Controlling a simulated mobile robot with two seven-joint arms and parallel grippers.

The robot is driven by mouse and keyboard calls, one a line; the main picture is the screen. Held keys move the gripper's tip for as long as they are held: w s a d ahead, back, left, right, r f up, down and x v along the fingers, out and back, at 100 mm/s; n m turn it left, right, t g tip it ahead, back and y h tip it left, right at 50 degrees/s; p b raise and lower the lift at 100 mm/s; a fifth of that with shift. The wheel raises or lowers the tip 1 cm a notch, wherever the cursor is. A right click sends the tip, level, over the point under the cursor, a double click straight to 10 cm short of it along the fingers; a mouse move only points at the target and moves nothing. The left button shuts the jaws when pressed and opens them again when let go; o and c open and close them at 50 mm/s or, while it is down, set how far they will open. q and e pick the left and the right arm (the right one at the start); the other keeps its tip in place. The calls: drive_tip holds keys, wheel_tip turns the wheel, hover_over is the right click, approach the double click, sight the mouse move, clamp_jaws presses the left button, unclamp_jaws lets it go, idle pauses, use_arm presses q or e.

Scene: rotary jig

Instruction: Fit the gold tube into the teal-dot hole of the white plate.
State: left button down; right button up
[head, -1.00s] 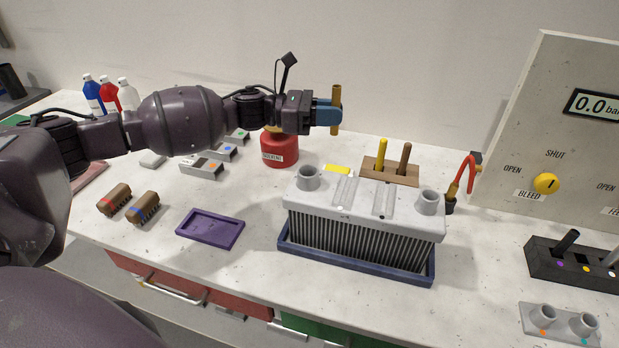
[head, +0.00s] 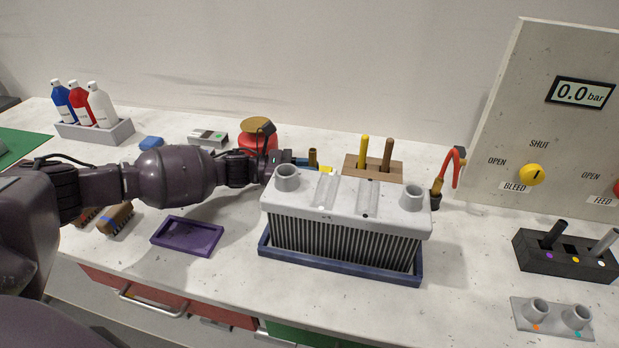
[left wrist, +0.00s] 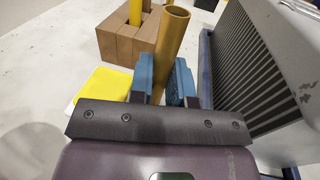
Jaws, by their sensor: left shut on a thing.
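The gold tube (head: 313,156) stands roughly upright in my left gripper (head: 303,162), low behind the left end of the grey finned block. In the left wrist view the tube (left wrist: 172,38) rises between the blue fingers of my left gripper (left wrist: 163,75), which are shut on it. In the head view the block hides its lower part. My right gripper is not in view.
The grey finned block (head: 345,238) in its blue tray (head: 340,269) stands between my left gripper and the plate. A wooden holder (head: 373,167) with yellow and brown rods is behind it. A dark block (head: 565,258) and the gauge panel (head: 540,120) stand at right.

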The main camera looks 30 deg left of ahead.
use_arm(q)
drive_tip(key=shift+f, duration=0.95)
drive_tip(key=shift+f, duration=0.2)
drive_tip(key=c, duration=1.1)
unclamp_jaws()
